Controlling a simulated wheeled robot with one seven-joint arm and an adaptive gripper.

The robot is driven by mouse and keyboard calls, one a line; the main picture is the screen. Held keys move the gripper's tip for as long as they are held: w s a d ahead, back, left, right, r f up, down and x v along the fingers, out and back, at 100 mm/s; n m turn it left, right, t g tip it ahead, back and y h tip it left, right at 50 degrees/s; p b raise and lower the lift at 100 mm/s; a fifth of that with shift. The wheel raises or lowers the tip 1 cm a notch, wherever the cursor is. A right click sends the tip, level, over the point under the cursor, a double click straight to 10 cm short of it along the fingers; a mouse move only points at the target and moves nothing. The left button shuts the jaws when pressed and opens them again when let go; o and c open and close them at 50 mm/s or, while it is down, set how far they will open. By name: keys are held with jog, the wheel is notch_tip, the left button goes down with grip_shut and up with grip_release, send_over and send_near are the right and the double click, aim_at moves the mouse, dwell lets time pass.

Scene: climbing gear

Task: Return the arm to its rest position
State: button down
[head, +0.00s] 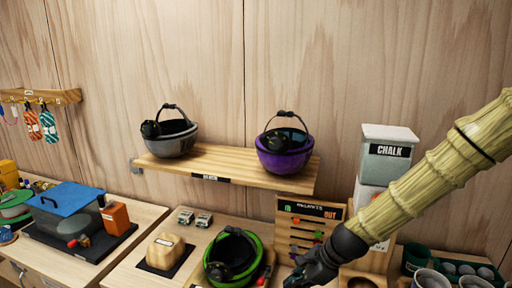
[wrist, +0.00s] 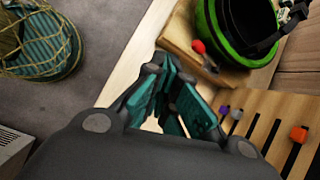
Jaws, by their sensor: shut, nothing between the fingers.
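My gripper (head: 305,272) is at the lower middle of the head view, at the end of my arm in its yellowish sleeve, which comes in from the right. In the wrist view my gripper (wrist: 172,125) has its teal-padded fingers drawn together with nothing between them. A green helmet (head: 232,258) lies on the counter just left of my gripper; it also shows at the top right of the wrist view (wrist: 207,25). The helmet and the gripper look apart. The gripper's lower part is cut off in the head view.
A wall shelf (head: 225,163) holds a grey helmet (head: 172,137) and a purple helmet (head: 285,150). A slotted board (head: 305,218) with coloured pegs and a chalk bin (head: 388,152) stand close to my arm. In the wrist view, a netted teal object (wrist: 38,45) is at left over grey floor.

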jog(key=s+d+f+n+h, duration=0.1)
jog(key=s+d+f+n, duration=0.15)
jog(key=f, duration=0.35)
jog(key=s+d+f+n+h, duration=0.1)
jog(key=s+f, duration=0.3)
jog(key=f, duration=0.3)
jog(key=s+d+f+n+g+h, duration=0.1)
jog(key=s+d+f+n, duration=0.2)
jog(key=s+f+n, duration=0.45)
jog(key=s+d+f+n+h, duration=0.2)
jog(key=s+d+f, duration=0.15)
jog(key=s, duration=0.65)
jog(key=s+d+f+n+g+h, duration=0.15)
jog(key=s+f+n, duration=0.25)
jog(key=s+f, duration=0.4)
notch_tip(320, 180, down, 12)
jog(key=b, duration=1.3)
jog(key=shift+s+d+f+n+b, duration=0.2)
jog(key=shift+s+n+b, duration=0.1)
jog(key=shift+s, duration=0.15)
jog(key=shift+y, duration=0.25)
